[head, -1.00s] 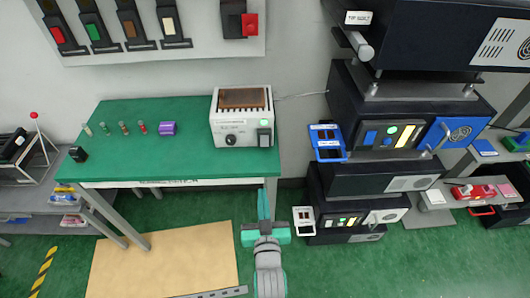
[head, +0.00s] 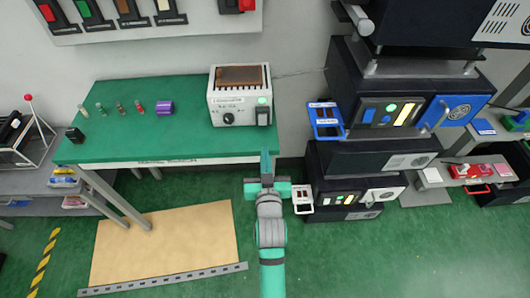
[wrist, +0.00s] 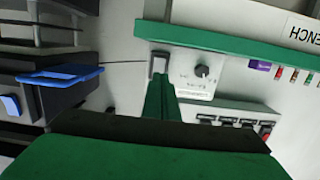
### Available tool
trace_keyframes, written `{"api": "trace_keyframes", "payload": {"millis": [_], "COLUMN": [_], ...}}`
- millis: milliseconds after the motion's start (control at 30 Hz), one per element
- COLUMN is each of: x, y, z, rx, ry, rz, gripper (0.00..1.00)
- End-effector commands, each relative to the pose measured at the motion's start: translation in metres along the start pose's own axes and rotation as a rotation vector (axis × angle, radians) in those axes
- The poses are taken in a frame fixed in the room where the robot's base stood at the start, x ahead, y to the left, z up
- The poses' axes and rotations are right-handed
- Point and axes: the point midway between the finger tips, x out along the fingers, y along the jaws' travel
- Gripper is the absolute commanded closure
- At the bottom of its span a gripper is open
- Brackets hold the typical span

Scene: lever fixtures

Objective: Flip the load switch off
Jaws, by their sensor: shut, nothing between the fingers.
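A white bench box (head: 240,110) stands on the green table. It has a black knob (head: 228,118), a lit green lamp (head: 262,101) and a dark rocker switch (head: 263,117) at its front right; its lettering is too small to read, so I cannot confirm it is the load switch. My gripper (head: 265,156) is shut and empty, below and in front of the rocker, near the table's right front corner. In the wrist view, my gripper (wrist: 160,84) points toward the rocker switch (wrist: 158,64), beside the knob (wrist: 202,71). I cannot tell whether they touch; a gap shows in the head view.
A wall panel (head: 160,30) carries several coloured switches. Dark stacked units (head: 385,90) with a blue open tray (head: 326,121) stand to the right. The green table (head: 110,151) holds several small parts and a purple piece (head: 164,107). Floor is open in front.

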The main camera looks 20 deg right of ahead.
Motion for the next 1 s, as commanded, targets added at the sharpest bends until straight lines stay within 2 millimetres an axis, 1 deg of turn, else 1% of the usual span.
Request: {"api": "trace_keyframes", "payload": {"millis": [33,300,533,733,1000], "x": [0.009,0.058,0.095,0.112,0.116], "y": [0.0,0.0,-0.001,0.0,0.001], "z": [-0.001,-0.001,-0.001,0.0,0.0], "rx": [0.0,0.001,0.001,0.0,0.0], "ry": [0.002,0.001,0.001,0.0,0.0], "rz": [0.0,0.0,-0.001,0.0,0.001], "gripper": [1.0,1.0,1.0,1.0,1.0]}}
